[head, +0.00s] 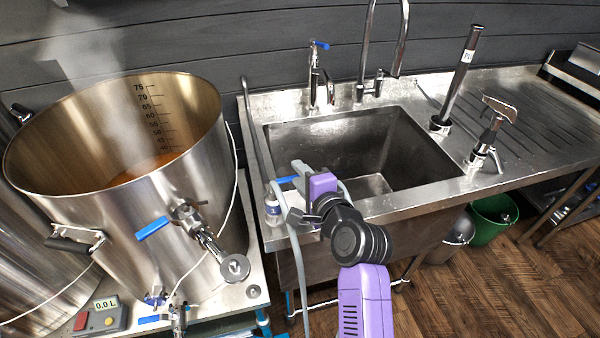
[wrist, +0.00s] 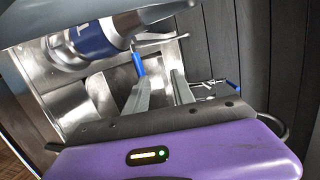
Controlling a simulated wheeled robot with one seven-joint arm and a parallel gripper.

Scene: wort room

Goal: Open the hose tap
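The hose tap's blue lever (head: 287,180) appears at the front left edge of the sink, beside my gripper (head: 299,188). A pale grey hose (head: 299,270) hangs down just below there. In the wrist view the blue lever (wrist: 138,63) is close to the tip of the left finger. My gripper (wrist: 159,78) has its two grey fingers apart, with a clear gap and nothing held between them. Whether a finger touches the lever cannot be told. The tap's body is mostly hidden by my gripper in the head view.
A steaming steel kettle (head: 115,215) with a blue-handled valve (head: 152,228) stands left. The sink (head: 340,130) has a blue-levered tap (head: 319,46) behind it. Metal fittings (head: 490,140) stand on the right drainboard.

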